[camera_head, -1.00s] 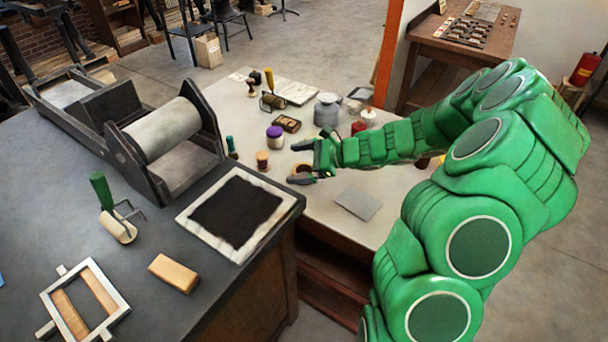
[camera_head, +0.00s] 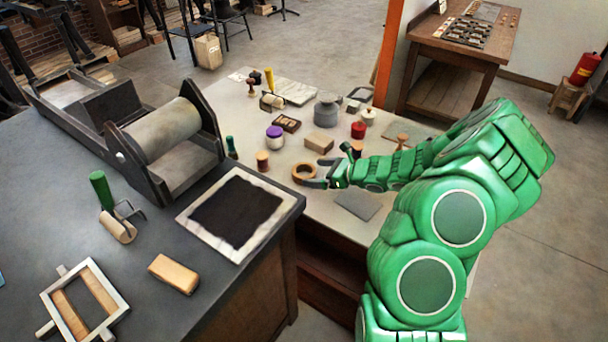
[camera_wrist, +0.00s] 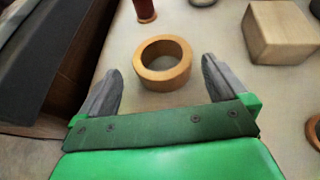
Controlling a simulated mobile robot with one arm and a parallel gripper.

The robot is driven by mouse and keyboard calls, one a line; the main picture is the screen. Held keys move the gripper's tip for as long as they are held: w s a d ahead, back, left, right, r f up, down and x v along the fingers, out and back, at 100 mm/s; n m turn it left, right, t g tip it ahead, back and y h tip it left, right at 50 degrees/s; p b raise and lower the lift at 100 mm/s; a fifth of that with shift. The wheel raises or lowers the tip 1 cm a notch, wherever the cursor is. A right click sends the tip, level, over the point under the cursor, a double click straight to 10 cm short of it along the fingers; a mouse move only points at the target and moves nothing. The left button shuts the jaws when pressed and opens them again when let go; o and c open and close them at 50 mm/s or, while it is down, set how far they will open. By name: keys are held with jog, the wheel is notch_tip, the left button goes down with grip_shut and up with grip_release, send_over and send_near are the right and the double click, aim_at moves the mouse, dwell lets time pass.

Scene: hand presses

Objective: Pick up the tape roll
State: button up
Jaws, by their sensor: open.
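The tape roll is a tan-orange ring (camera_head: 304,174) lying flat on the pale table. In the wrist view the tape roll (camera_wrist: 163,64) sits ahead of my gripper (camera_wrist: 158,82), centred between the line of its two grey fingers. My gripper is open and empty, with the ring just beyond or at the fingertips. In the head view my gripper (camera_head: 320,174) is just right of the ring, low over the table. I cannot tell whether a finger touches the ring.
A wooden block (camera_head: 319,143) stands behind the ring; it also shows in the wrist view (camera_wrist: 278,32). A small brown spool (camera_head: 262,160) and a purple-lidded jar (camera_head: 274,137) stand to the left. A flat grey plate (camera_head: 358,203) lies in front. The dark press bench (camera_head: 255,262) borders the table's left.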

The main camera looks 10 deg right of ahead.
aim_at(305, 164)
jog(key=shift+x, duration=2.65)
jog(key=shift+d, duration=0.1)
jog(key=c, duration=0.8)
jog(key=shift+w+r, duration=0.1)
jog(key=shift+r, duration=0.45)
notch_tip(305, 164, up, 2)
jog(key=shift+r, duration=0.1)
jog(key=s+r, duration=0.3)
jog(key=s, duration=0.1)
jog(key=s+r, duration=0.3)
jog(key=s, duration=0.2)
jog(key=s+r, duration=0.3)
jog(key=s, duration=0.2)
jog(key=shift+r, duration=0.35)
